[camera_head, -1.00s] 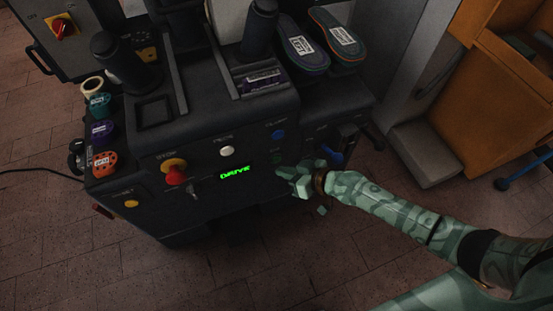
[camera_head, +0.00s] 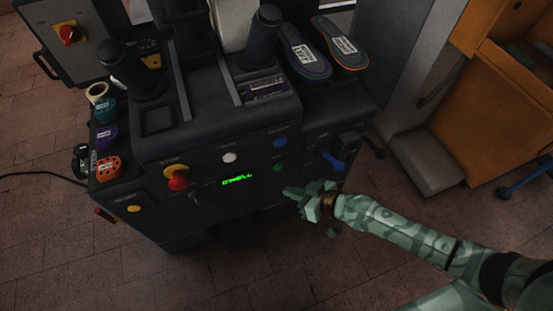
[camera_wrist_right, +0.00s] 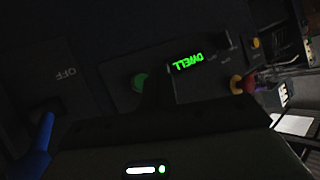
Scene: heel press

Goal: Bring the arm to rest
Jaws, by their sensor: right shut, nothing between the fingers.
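My right gripper (camera_head: 290,193) is shut and empty, in front of the heel press's front panel, below and right of the display. The dark press (camera_head: 225,220) fills the middle of the head view. My left gripper is not in view.
A red and yellow stop knob (camera_head: 177,182), a white button (camera_head: 230,157) and a blue button (camera_head: 280,142) are on the panel. A blue lever (camera_head: 334,162) is at the right. Two insoles (camera_head: 340,45) lie on top. An orange cabinet (camera_head: 500,100) stands at the right. Brick floor is clear in front.

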